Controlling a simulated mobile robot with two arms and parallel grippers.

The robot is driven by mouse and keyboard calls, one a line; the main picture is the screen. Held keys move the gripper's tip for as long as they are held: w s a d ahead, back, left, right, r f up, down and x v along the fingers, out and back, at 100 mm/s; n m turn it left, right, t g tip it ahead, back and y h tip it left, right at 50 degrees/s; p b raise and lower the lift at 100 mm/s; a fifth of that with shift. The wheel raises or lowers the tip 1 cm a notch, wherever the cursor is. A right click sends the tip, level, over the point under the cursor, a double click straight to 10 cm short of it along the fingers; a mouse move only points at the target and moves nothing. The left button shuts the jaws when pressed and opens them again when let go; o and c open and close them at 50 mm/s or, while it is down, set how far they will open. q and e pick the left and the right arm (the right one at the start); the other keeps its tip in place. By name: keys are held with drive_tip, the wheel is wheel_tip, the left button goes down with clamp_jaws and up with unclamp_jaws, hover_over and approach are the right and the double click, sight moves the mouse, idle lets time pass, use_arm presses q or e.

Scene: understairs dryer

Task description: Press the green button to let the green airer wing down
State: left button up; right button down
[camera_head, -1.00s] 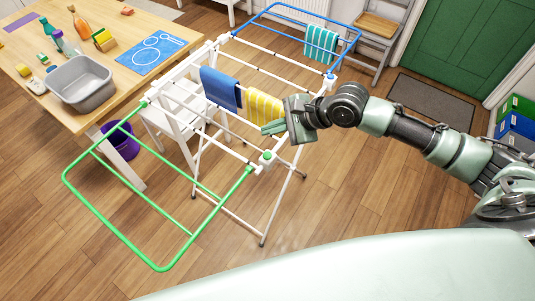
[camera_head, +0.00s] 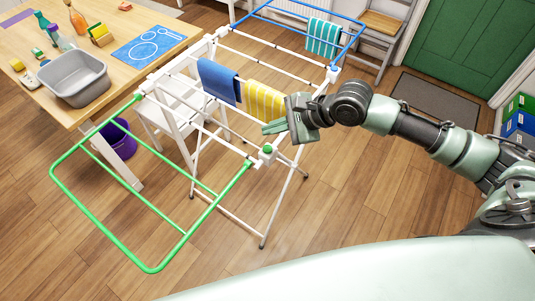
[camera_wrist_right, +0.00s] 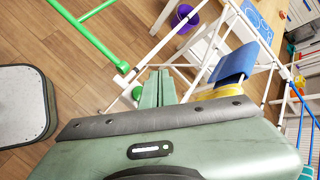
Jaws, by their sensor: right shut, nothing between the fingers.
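The white airer has a green wing (camera_head: 108,235) that stands out to the left of its frame, over the floor. The green button (camera_head: 267,149) sits on a white corner housing beside the wing's hinge. My right gripper (camera_head: 268,128) is shut and empty, just above the button in the head view and seemingly apart from it. In the right wrist view the shut fingertips (camera_wrist_right: 158,76) point toward the airer rails, and the green button (camera_wrist_right: 137,93) shows just left of them, partly hidden by a finger. My left gripper is not in view.
A blue cloth (camera_head: 219,81) and a yellow striped cloth (camera_head: 264,101) hang on the rails near my right gripper. The blue wing (camera_head: 300,10) holds a striped towel (camera_head: 323,38). A table with a grey basin (camera_head: 73,80) stands at left. Floor right of the airer is clear.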

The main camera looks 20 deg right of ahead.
sight(271, 149)
wheel_tip(271, 149, down, 3)
drive_tip(key=shift+r+b, duration=0.2)
drive_tip(key=shift+b, duration=0.95)
drive_tip(key=shift+f, duration=1.05)
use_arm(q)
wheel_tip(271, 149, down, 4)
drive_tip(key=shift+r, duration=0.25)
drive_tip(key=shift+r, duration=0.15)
use_arm(e)
drive_tip(key=shift+f+p, duration=0.25)
drive_tip(key=shift+p, duration=0.25)
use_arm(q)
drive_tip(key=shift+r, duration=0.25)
use_arm(e)
drive_tip(key=shift+f, duration=0.15)
